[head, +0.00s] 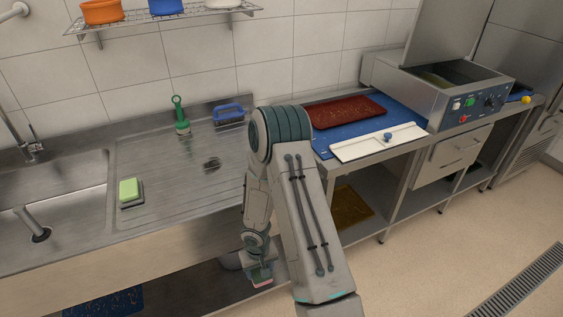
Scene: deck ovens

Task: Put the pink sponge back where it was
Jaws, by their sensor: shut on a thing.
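My gripper (259,276) is low in front of the sink counter's front edge, below the level of the worktop.
A green sponge (129,190) lies on the steel drainboard (160,220), right of the sink basin (60,190). A green brush (180,118) and a blue-handled item (228,113) stand at the back. A dark red tray (347,112) and white board (378,142) lie right, beside a fryer-like appliance (440,85).

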